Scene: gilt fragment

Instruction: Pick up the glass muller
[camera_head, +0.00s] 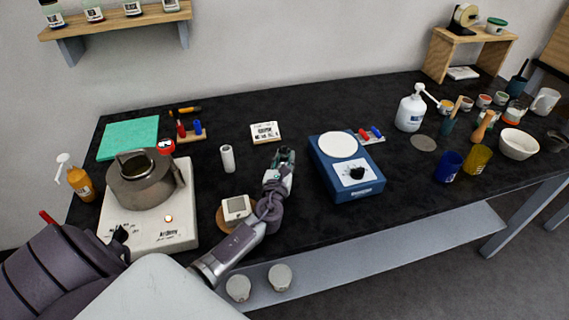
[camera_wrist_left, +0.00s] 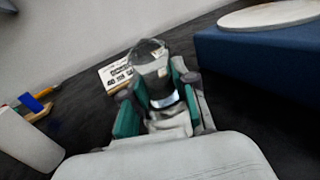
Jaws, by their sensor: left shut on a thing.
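The glass muller (camera_wrist_left: 150,62) is a clear, see-through piece in the left wrist view, with a rounded top edge. It stands between the green-padded fingers of my left gripper (camera_wrist_left: 158,98), which is shut on it. In the head view my left gripper (camera_head: 282,163) is over the black worktop, left of the blue stirrer unit. There the muller is hard to make out among the fingers. I cannot tell whether its base touches the worktop. My right gripper is not in view.
The blue stirrer unit (camera_head: 350,181) with a round white plate stands close on the right. A white cylinder (camera_head: 227,158) stands to the left, a small card (camera_head: 265,132) lies behind. A square-faced device (camera_head: 236,208) sits near my forearm. A pot (camera_head: 140,185) stands further left.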

